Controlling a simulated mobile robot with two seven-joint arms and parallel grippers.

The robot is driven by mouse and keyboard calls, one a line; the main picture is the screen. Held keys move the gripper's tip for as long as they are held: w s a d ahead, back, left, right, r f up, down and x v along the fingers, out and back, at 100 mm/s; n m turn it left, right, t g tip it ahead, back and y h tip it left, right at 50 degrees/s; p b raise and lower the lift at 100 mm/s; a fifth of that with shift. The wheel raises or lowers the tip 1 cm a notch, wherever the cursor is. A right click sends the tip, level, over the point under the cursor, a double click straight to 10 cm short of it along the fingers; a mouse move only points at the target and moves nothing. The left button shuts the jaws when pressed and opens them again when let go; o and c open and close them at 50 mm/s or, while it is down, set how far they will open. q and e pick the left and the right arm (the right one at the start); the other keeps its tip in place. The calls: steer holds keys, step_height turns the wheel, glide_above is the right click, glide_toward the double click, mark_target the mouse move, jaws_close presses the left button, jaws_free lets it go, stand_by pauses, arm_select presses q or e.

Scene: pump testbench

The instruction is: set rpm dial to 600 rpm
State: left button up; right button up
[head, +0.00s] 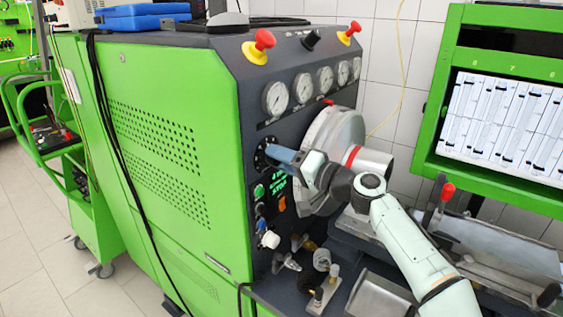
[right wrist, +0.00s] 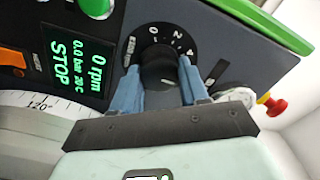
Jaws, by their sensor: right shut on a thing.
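The rpm dial (head: 260,158) is a round black knob with a white-marked scale on the dark front panel of the green testbench (head: 165,140). In the right wrist view the dial (right wrist: 158,68) sits between the two blue fingers of my right gripper (right wrist: 160,82), one on each side. My right gripper (head: 273,153) is shut on the knob. The display (right wrist: 76,62) beside it reads 0 rpm, 0.0 bar and STOP. The knob's pointer is not clear to me. My left gripper is out of view.
Below the dial are a green button (head: 259,191) and other controls. Above it is a row of gauges (head: 275,98) and red emergency buttons (head: 260,45). A large metal disc (head: 333,130) stands right of the panel, close to my right arm.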

steer(key=shift+r, duration=0.1)
stand_by(0.4)
steer(key=o, duration=1.1)
steer(key=shift+c, duration=0.2)
steer(key=b+v, duration=0.6)
steer(key=v, duration=0.7)
steer(key=shift+s, duration=0.2)
steer(key=shift+d, duration=0.1)
